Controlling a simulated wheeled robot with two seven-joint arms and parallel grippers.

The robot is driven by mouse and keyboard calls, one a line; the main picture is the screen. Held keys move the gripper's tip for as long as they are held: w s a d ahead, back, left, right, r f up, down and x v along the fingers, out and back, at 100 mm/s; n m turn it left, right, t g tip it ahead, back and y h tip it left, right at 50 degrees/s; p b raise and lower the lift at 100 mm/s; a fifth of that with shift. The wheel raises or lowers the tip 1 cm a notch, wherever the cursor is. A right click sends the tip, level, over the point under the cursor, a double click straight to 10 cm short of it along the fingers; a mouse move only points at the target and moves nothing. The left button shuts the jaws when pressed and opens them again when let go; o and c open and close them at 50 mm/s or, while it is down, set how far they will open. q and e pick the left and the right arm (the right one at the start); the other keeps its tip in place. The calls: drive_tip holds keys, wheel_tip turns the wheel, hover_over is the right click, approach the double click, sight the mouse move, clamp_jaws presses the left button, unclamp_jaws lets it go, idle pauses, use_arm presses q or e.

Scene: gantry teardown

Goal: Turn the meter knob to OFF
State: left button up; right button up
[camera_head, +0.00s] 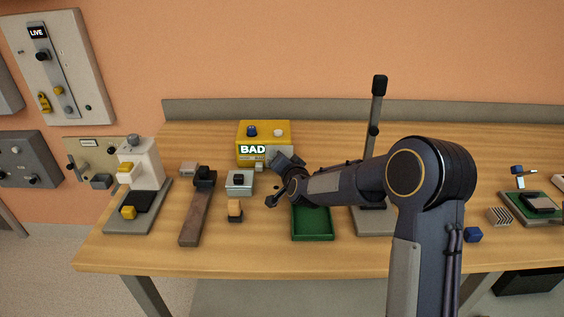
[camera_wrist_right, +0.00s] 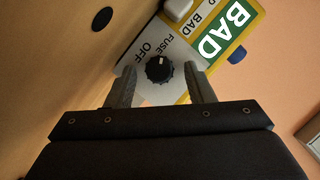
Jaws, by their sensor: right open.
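The meter is a yellow box (camera_head: 247,131) at the back of the bench, with a display (camera_head: 253,149) reading BAD. In the right wrist view its lit BAD display (camera_wrist_right: 223,30) is at upper right. The black knob (camera_wrist_right: 158,71) sits on the meter's pale face panel, beside the printed words OFF and FUSE. A small white mark on the knob points toward the top of the picture, nearer FUSE than OFF. My right gripper (camera_wrist_right: 160,78) is open, with one finger on each side of the knob; contact is not clear. In the head view my right gripper (camera_head: 278,186) hides the knob. My left gripper is out of view.
A green tray (camera_head: 313,236) lies below my right arm. A small grey box (camera_head: 239,182), an orange-topped block (camera_head: 235,210) and a brown bar (camera_head: 196,222) stand to the left. A post (camera_head: 376,110) rises behind my arm. A LIVE panel (camera_head: 75,50) hangs at left.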

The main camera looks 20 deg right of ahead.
drive_tip(key=c, duration=1)
drive_tip(key=shift+a+r+n+p, duration=0.1)
drive_tip(key=shift+r+n+p, duration=0.15)
drive_tip(key=shift+p, duration=0.6)
drive_tip(key=n+h+p, duration=0.1)
drive_tip(key=n+p, duration=0.1)
drive_tip(key=p, duration=0.1)
drive_tip(key=n+g+h+p, duration=0.1)
drive_tip(key=n+p, duration=0.1)
drive_tip(key=p, duration=0.2)
drive_tip(key=n+g+h+p, duration=0.1)
drive_tip(key=n+p, duration=0.1)
drive_tip(key=p, duration=0.2)
drive_tip(key=shift+w+a+r+h, duration=0.1)
drive_tip(key=shift+a+r+h, duration=0.05)
drive_tip(key=shift+a+h, duration=0.2)
drive_tip(key=shift+a+f+n+h+p, duration=0.1)
drive_tip(key=shift+f+n+h+p, duration=0.1)
drive_tip(key=shift+n+h+p, duration=0.9)
drive_tip(key=shift+y+p, duration=0.25)
drive_tip(key=shift+p, duration=0.1)
drive_tip(key=o, duration=1)
